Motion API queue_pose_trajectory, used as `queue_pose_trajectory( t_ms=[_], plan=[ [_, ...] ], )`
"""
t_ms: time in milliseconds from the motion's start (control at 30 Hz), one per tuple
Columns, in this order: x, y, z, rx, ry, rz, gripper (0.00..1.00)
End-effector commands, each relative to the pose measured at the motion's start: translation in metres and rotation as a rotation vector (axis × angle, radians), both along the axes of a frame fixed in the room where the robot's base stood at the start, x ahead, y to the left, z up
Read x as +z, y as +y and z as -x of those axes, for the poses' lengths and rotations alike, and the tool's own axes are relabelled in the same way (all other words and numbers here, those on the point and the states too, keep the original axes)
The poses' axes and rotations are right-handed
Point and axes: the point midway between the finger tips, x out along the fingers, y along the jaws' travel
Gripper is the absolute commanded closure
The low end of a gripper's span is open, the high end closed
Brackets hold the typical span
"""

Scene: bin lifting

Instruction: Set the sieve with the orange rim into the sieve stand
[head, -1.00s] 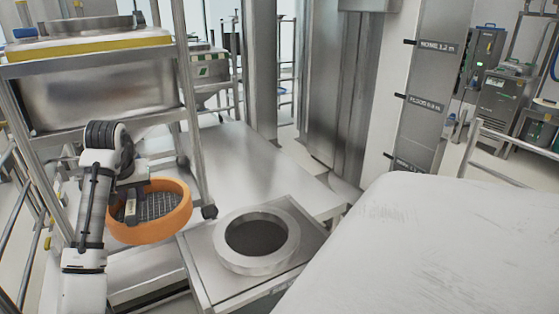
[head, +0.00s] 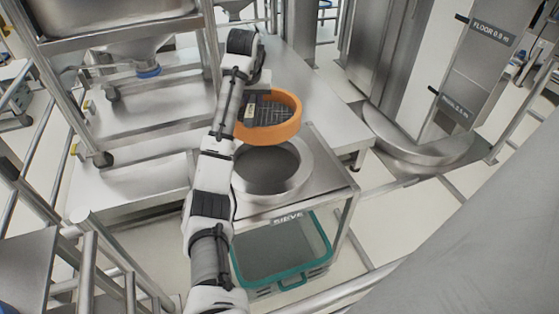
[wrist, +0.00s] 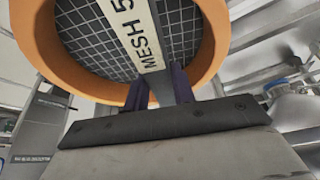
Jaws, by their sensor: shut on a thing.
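The sieve with the orange rim (head: 272,135) has a dark mesh and is in the air at the far side of the stand's ring in the head view. My gripper (head: 251,103) is shut on the sieve's label bar. In the wrist view, the fingers (wrist: 160,88) grip this bar, marked "MESH 5", and the orange rim (wrist: 32,42) curves around the mesh. The sieve stand (head: 318,190), marked "SIEVE", has a thick round metal ring (head: 297,178) with a dark opening. The sieve covers the ring's far edge in the head view; the gap between them is unclear.
A teal-rimmed bin (head: 292,283) sits under the stand's top. A steel table (head: 318,100) runs behind the stand. A metal rack (head: 125,106) stands at the left, close to my arm. A pillar with floor markings (head: 455,70) stands at the right.

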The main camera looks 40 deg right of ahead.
Motion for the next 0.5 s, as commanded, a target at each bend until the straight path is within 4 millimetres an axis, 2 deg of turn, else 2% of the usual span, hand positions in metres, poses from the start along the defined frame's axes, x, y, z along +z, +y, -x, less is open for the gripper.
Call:
queue_pose_trajectory(
  t_ms=[167, 500],
  plan=[
    [-0.028, 0.001, 0.0, 0.001, 0.003, -0.001, 1.0],
    [-0.117, 0.001, 0.001, 0.0, 0.002, -0.001, 1.0]
  ],
)
